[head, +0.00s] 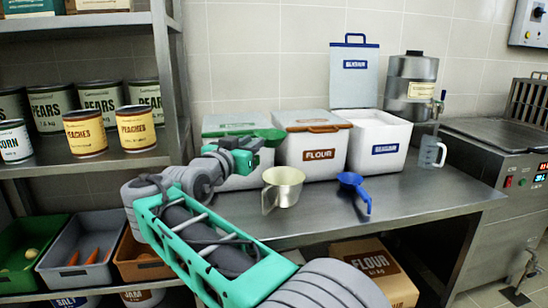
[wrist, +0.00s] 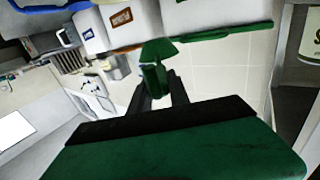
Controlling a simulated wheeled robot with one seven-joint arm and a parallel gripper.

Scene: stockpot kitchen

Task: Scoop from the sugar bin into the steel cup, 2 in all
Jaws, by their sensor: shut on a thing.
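My gripper (head: 246,152) is in front of the left white bin (head: 236,182), shut on a green scoop (head: 270,137). In the wrist view, the green scoop (wrist: 155,72) stands out between the fingers. The left bin has a green lid (head: 222,121) on it; my arm hides its label.
A brown-lidded flour bin (head: 312,152) stands between the other two. A blue scoop (head: 354,190) lies on the steel counter (head: 420,192) right of the cup. Shelves (head: 170,80) flank the left.

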